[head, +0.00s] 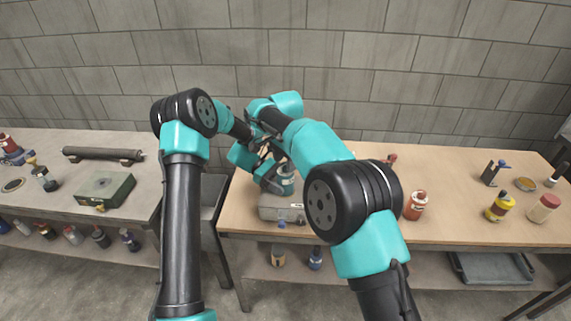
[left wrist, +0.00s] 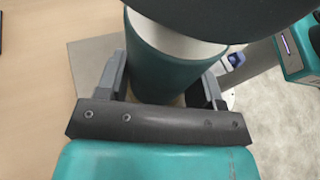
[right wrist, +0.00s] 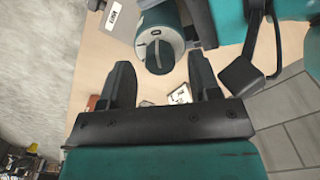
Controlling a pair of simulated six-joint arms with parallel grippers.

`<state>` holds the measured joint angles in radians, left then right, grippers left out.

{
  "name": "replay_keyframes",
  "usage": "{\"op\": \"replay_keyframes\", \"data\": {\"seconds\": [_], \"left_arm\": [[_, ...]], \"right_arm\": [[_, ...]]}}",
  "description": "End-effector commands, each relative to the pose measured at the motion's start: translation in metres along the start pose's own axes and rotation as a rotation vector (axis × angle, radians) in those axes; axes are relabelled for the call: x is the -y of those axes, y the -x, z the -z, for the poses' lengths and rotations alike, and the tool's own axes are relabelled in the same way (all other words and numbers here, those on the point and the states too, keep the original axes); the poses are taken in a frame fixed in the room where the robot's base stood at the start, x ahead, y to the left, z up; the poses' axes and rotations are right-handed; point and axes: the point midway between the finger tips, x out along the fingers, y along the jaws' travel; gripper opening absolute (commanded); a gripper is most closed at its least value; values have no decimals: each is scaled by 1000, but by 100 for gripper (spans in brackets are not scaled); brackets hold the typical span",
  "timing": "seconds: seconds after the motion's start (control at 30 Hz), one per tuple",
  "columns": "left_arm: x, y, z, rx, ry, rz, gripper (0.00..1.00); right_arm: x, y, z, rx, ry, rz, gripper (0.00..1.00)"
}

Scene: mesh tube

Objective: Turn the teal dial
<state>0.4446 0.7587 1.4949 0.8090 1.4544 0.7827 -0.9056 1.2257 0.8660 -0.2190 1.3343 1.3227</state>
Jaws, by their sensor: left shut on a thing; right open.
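The teal dial (head: 286,181) is a cylinder with a pale band, at the left end of the right-hand bench. In the left wrist view, the teal cylinder (left wrist: 165,68) lies between the fingers of my left gripper (left wrist: 161,82), which is shut on it. Its lower part is hidden by the gripper. In the right wrist view, my right gripper (right wrist: 160,78) is open and empty. My arms hide much of this area in the head view.
A grey box (head: 275,207) sits by the bench's front edge below the dial. A red jar (head: 416,204), a yellow-banded jar (head: 499,206) and a red-lidded jar (head: 544,207) stand to the right. A green case (head: 104,189) lies on the left bench. A gap separates the benches.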

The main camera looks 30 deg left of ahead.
Motion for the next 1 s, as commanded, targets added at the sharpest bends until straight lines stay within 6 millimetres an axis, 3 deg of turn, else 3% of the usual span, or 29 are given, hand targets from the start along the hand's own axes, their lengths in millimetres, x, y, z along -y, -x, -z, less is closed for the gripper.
{"op": "replay_keyframes", "data": {"seconds": [0.2,0.47,1.0], "left_arm": [[0,0,0,0,0,0,48],[0,0,0,0,0,0,48],[0,0,0,0,0,0,48]], "right_arm": [[0,-15,0,0,0,0,57],[0,-16,0,0,1,0,57],[0,-16,0,0,1,0,7]]}}
